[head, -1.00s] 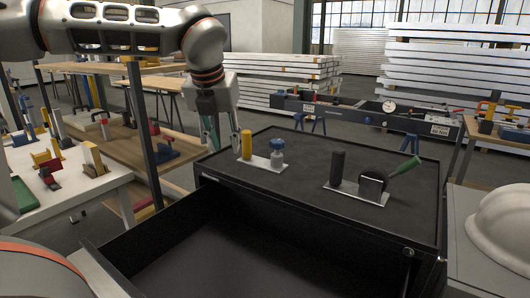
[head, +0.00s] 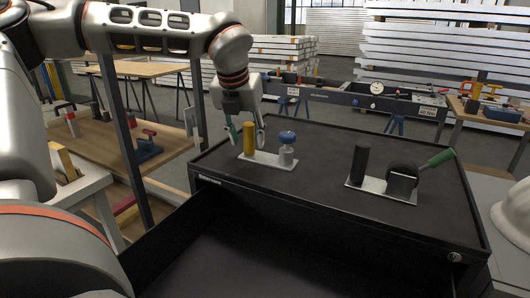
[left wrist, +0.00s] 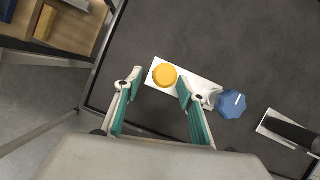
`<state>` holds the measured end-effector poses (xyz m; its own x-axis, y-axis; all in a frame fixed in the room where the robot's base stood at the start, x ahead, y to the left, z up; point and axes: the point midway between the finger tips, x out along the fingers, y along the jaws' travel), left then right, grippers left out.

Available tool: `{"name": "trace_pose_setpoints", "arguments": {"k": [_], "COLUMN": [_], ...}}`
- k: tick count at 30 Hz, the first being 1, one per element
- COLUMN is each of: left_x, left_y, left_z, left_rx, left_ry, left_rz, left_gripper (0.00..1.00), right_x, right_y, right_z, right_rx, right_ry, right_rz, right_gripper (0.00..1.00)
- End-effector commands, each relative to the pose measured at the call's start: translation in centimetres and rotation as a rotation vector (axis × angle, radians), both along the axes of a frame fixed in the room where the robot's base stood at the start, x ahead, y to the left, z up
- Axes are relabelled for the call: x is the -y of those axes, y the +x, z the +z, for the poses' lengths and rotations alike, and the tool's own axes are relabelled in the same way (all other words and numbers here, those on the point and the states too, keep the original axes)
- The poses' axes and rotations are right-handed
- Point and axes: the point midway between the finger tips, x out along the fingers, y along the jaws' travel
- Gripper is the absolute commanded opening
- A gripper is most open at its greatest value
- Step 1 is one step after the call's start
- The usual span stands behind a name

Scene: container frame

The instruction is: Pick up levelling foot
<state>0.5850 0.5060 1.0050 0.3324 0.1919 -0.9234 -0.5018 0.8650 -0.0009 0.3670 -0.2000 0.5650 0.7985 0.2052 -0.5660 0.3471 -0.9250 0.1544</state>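On the black cabinet top, a pale plate (head: 265,162) carries a yellow cylinder (head: 249,138) and a grey piece with a blue knob (head: 287,138). I cannot tell which is the levelling foot. My left gripper (head: 246,142) is open and empty, pointing down by the yellow cylinder. In the left wrist view, the yellow cylinder (left wrist: 164,75) lies just beyond the gap between the fingertips (left wrist: 158,88); the blue knob (left wrist: 231,104) is outside, right of the right finger.
An open, empty black drawer (head: 270,255) juts from the cabinet (head: 320,150) in front. A wooden shelf rack (head: 130,145) with tools stands to the left. A workbench with a long dark beam (head: 360,102) is behind. The cabinet top between the two plates is bare.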

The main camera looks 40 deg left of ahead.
Motion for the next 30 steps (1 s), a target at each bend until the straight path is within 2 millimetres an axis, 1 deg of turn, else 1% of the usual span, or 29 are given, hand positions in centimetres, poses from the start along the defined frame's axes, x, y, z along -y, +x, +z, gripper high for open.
{"name": "trace_pose_setpoints", "arguments": {"k": [1,4,14,17,18,19,30], "left_x": [-0.11,-0.35,-0.40,-0.40,-0.40,-0.40,-0.41], "left_y": [0.28,0.61,0.67,0.68,0.67,0.67,0.75], "left_z": [-1.16,-1.96,-1.86,-1.87,-1.88,-1.88,-1.61], "left_rx": [-0.007,-0.005,-0.001,-0.001,-0.001,-0.001,0.003], "left_ry": [-0.003,-0.002,-0.001,0.000,0.000,0.000,0.001], "left_rz": [0.000,0.001,0.001,0.001,0.001,0.001,0.001], "left_gripper": [0.40,0.40,0.40,0.17,0.06,0.00,0.00], "right_x": [0.00,-0.05,-0.05,-0.05,-0.05,-0.05,-0.02], "right_y": [-0.23,-0.26,0.00,-0.01,-0.03,-0.02,-0.27], "right_z": [-0.37,-0.37,0.25,0.23,0.23,0.22,-0.24], "right_rx": [-0.007,-0.008,0.003,0.003,0.003,0.003,-0.006], "right_ry": [0.000,0.001,0.001,0.002,0.002,0.002,-0.001], "right_rz": [0.001,0.000,0.003,0.003,0.003,0.003,0.003], "right_gripper": [0.40,0.40,0.40,0.40,0.40,0.40,0.40]}}
